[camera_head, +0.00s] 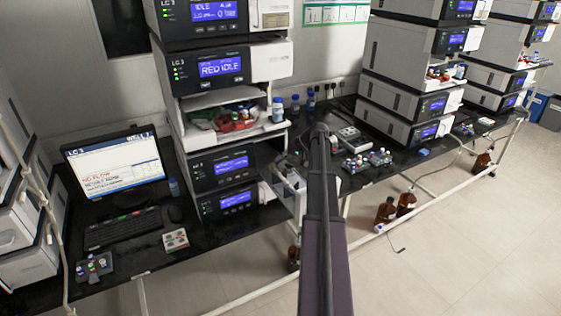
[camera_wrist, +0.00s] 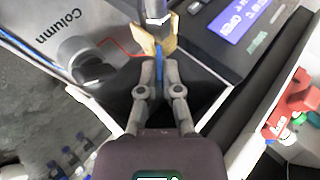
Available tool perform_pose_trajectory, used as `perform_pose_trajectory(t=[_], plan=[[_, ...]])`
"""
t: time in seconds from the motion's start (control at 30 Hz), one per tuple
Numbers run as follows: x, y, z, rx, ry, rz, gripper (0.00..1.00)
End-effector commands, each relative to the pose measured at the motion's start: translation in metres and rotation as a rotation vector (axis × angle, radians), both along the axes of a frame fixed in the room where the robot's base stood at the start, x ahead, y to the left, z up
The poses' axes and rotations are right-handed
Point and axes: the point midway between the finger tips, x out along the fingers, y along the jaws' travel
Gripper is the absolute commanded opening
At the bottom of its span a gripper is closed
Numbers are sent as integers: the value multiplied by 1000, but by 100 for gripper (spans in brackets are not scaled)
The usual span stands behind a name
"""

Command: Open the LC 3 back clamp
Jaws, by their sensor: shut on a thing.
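In the wrist view my gripper (camera_wrist: 160,66) has its two fingers close together at the lower end of a tan clamp (camera_wrist: 150,38), shut on it. A grey metal column end with a hex fitting (camera_wrist: 153,12) stands above, between the clamp's arms. A blue strip (camera_wrist: 160,62) runs down between my fingertips. I cannot tell from this view alone whether this is the back clamp. In the head view the LC 3 stack (camera_head: 212,68) stands left of centre, and my arm crosses the middle of the picture. My gripper cannot be made out there.
A panel marked "Column" (camera_wrist: 88,20) and a dark rounded knob (camera_wrist: 82,58) are left of my fingers. A module with a blue display (camera_wrist: 240,25) is at upper right. A red holder (camera_wrist: 293,108) with bottles is at right. A monitor (camera_head: 115,165) stands left on the bench.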

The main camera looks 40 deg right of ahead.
Motion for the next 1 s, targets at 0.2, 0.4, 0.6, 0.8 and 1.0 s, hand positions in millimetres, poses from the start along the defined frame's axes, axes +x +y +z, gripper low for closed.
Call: perform_pose_trajectory(t=[0.2, 0.4, 0.6, 0.8, 1.0], plan=[[-2, 1, -1, 0, 7, 2, 0], [-2, 0, -1, 0, 5, 2, 36], [-1, 0, 0, -1, 3, 0, 41], [-1, 0, 0, -1, 2, 0, 41], [0, 1, 2, -22, 7, 0, 41]])
